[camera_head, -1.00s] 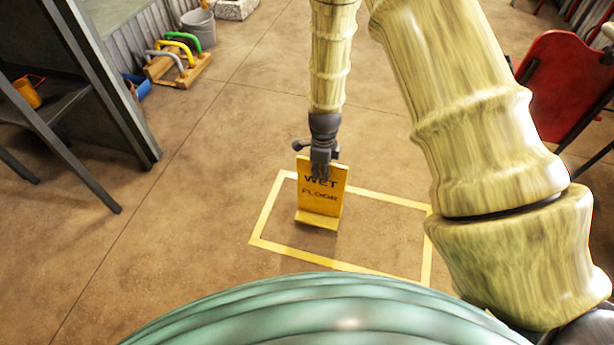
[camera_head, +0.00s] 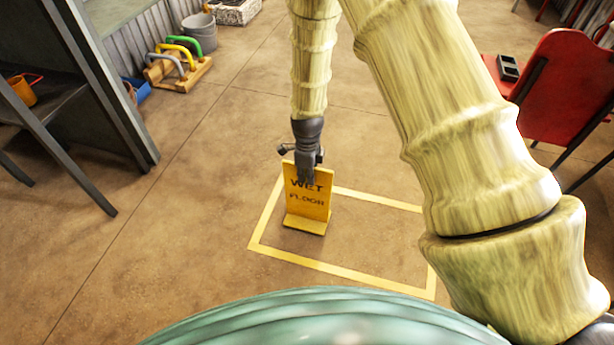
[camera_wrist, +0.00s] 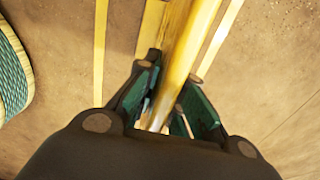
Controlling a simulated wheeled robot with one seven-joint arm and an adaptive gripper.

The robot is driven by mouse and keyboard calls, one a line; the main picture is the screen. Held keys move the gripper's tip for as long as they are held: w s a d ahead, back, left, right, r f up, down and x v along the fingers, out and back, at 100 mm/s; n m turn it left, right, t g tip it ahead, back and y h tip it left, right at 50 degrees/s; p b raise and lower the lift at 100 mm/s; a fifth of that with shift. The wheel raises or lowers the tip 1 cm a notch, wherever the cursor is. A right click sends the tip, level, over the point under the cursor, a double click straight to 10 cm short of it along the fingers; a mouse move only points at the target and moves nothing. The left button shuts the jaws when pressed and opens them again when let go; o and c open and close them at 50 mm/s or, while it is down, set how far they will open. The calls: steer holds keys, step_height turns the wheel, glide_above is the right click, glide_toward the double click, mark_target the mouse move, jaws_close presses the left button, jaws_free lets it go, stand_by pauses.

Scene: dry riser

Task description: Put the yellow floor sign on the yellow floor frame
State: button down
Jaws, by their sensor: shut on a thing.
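The yellow floor sign (camera_head: 307,205), lettered "WET FLOOR", stands upright in the head view with a small foot at its base. It is over the far left part of the yellow floor frame (camera_head: 345,272), a taped rectangle on the brown floor. I cannot tell whether its base touches the floor. My gripper (camera_head: 305,174) is shut on the sign's top edge. In the wrist view the sign (camera_wrist: 182,62) runs as a yellow strip between the fingers of my gripper (camera_wrist: 165,95), with frame lines beyond.
A dark bench (camera_head: 45,105) stands at the left. A wooden rack (camera_head: 178,72) with coloured handles and a grey bucket (camera_head: 200,33) are at the back left. A red chair (camera_head: 565,88) stands at the right. Floor around the frame is mostly clear.

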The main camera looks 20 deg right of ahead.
steer(key=shift+f, duration=0.1)
steer(key=c, duration=1.5)
jaws_free()
step_height(320, 180, up, 12)
steer(key=p, duration=0.5)
steer(key=shift+p, duration=0.4)
